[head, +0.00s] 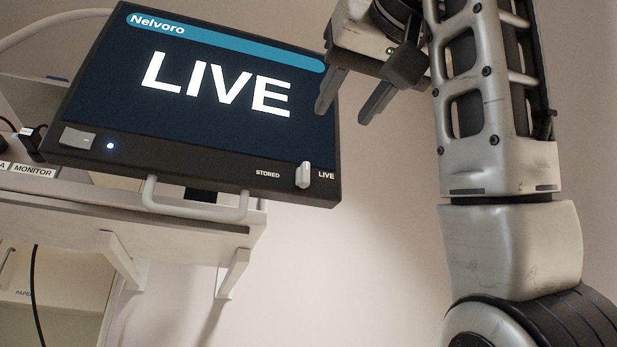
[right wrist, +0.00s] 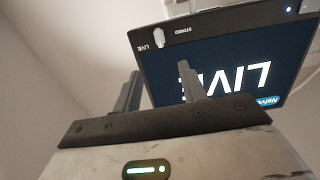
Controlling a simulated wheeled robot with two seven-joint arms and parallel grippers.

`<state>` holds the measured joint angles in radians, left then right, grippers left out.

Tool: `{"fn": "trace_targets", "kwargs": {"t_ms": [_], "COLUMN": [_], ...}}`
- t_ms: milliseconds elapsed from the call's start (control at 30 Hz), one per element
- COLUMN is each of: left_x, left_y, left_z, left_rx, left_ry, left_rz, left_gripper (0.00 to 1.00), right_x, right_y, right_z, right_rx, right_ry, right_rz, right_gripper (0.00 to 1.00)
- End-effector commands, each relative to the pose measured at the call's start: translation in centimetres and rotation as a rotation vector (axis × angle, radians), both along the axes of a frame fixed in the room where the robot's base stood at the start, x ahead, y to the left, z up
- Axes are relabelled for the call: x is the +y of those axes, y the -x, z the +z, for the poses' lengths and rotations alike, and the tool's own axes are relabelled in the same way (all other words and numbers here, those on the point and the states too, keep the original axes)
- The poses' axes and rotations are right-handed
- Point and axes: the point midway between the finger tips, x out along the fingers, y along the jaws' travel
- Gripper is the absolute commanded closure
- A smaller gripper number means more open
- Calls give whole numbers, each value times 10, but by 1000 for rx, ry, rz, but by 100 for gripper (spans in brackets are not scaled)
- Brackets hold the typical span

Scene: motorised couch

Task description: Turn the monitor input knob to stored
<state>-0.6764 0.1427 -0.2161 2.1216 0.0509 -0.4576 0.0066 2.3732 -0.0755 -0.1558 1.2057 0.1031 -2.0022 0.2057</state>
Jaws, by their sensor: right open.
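The monitor (head: 200,165) shows a dark blue screen with the word LIVE in big white letters. Its input knob (head: 303,175) is a small white bar at the lower right of the bezel. It stands roughly upright between the labels STORED on the left and LIVE on the right. My right gripper (head: 345,112) is open and empty, above the knob by the monitor's right edge. In the right wrist view the knob (right wrist: 158,38) lies beyond the open fingers (right wrist: 160,72), clear of them. My left gripper is in neither view.
A light switch-like button (head: 78,138) and a lit lamp (head: 110,146) sit at the bezel's lower left. A white handle bar (head: 195,208) runs below the monitor, over a pale shelf (head: 150,225). The space below and right of the monitor is free before a plain wall.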

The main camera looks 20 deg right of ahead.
Motion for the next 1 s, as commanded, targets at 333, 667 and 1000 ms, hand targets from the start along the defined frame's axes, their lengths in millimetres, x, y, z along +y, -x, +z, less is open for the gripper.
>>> {"fn": "trace_targets", "kwargs": {"t_ms": [333,667,1000], "left_x": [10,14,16], "left_y": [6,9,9], "left_z": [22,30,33], "left_rx": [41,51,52], "left_ry": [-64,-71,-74], "left_rz": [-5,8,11], "left_gripper": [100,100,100], "right_x": [2,4,5], "right_y": [-59,-125,-149], "right_z": [6,2,1], "right_rx": [6,4,-1], "right_ry": [-1,0,0], "right_rz": [0,-1,-1], "right_gripper": [58,58,58]}}
